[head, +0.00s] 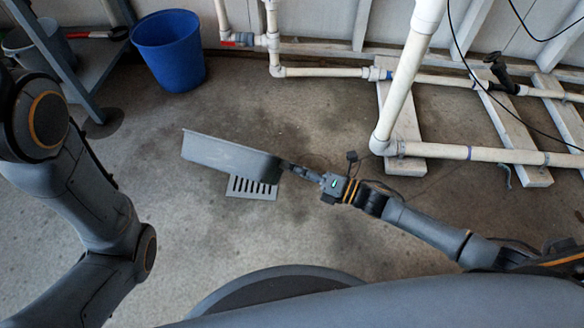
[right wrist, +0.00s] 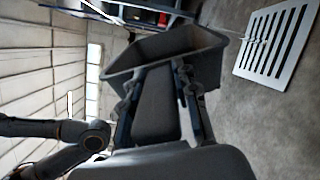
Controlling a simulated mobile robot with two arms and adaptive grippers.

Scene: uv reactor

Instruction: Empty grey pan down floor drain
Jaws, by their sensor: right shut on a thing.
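The grey pan (head: 231,157) is held in the air by my right gripper (head: 290,168), which is shut on its right end. In the head view the pan is tilted and partly covers the slotted floor drain (head: 252,188). In the right wrist view the pan (right wrist: 170,50) is in front of the fingers of the right gripper (right wrist: 160,85), and the drain grate (right wrist: 277,42) lies on the floor to the right. The pan's contents cannot be made out. My left arm comes in from the left in the head view, but its gripper is out of view.
A blue bucket (head: 169,48) stands by the wall at the back left, beside a metal shelf (head: 92,65) with a grey bucket (head: 35,45). White pipes (head: 400,90) on wooden supports (head: 402,130) run along the back and right. The concrete floor around the drain is clear.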

